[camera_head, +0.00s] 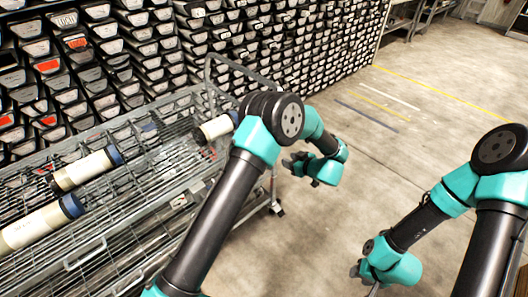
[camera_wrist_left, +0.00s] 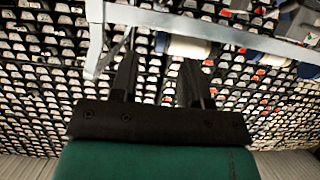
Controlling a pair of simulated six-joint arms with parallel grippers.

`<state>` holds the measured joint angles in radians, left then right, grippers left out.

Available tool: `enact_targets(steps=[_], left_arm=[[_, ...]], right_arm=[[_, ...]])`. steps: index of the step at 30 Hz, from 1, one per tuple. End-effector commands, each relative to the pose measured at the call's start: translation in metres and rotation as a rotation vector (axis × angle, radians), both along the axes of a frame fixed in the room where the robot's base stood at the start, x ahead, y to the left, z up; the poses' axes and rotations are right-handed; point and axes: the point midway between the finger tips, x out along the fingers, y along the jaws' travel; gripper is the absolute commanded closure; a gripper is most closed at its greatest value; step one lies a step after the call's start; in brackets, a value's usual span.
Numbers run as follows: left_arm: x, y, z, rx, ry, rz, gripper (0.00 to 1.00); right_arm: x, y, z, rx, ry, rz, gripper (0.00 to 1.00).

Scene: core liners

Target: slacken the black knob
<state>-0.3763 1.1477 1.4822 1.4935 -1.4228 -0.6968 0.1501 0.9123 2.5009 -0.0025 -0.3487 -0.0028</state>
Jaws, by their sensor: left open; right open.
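I cannot make out a black knob for certain in either view. Cream core liners lie on the wire cart: one (camera_head: 88,168) with a blue collar at its right end, one (camera_head: 35,228) at the lower left, and a shorter one (camera_head: 215,128) near the cart's far end. My left gripper (camera_head: 292,163) is open and empty, right of the cart above the floor. In the left wrist view its two dark fingers (camera_wrist_left: 158,78) stand apart, with a pale liner (camera_wrist_left: 188,47) beyond them. My right gripper (camera_head: 364,274) is open at the lower right, well away from the cart.
The wire cart (camera_head: 150,197) fills the left, with a raised handle frame (camera_head: 240,66) at its far end. Racks of labelled trays (camera_head: 285,35) cover the wall behind. Bare concrete floor (camera_head: 350,190) with painted lines is clear on the right.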

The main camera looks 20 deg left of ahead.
Motion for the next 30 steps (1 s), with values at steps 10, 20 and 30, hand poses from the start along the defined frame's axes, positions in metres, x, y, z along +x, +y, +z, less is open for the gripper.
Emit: enact_targets(steps=[10,20,30], left_arm=[[0.024,0.040,-0.020,-0.001,0.001,0.003,0.57],[0.052,0.084,-0.041,-0.001,0.000,0.001,0.57],[0.077,0.123,-0.060,0.000,0.000,0.001,0.57]], right_arm=[[0.000,0.000,0.000,0.000,0.000,0.000,0.57],[0.000,0.000,0.000,0.000,0.000,0.000,0.57],[0.000,0.000,0.000,0.000,0.000,0.000,0.57]])
